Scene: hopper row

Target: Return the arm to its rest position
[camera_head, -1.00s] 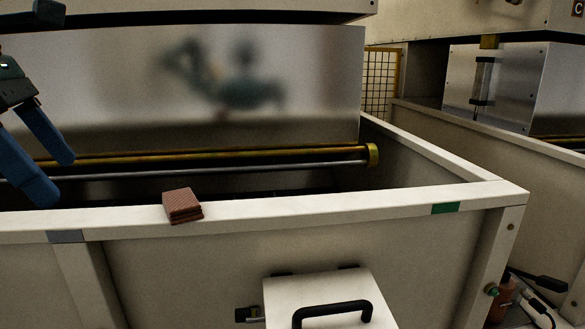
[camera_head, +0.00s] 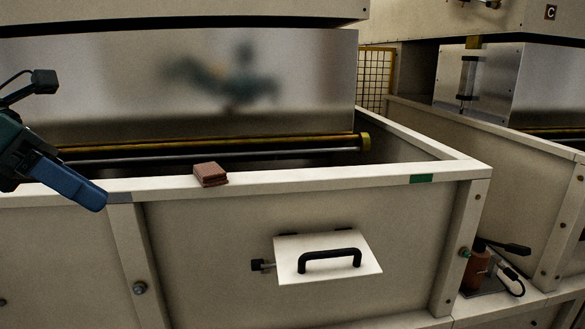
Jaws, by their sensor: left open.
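My left gripper (camera_head: 85,190) comes in from the left edge, in front of the hopper's rim. Its blue fingers are tilted down to the right, one largely hiding the other, and nothing shows between them. It is open and apart from the brown block. My right gripper is not in view.
A small brown layered block (camera_head: 210,174) sits on the white front rim of the hopper (camera_head: 330,177). Below is a white hatch (camera_head: 290,262) with a black handle (camera_head: 330,261). A reddish-brown cylinder (camera_head: 478,268) and black lever stand at lower right. A second hopper (camera_head: 540,165) is at right.

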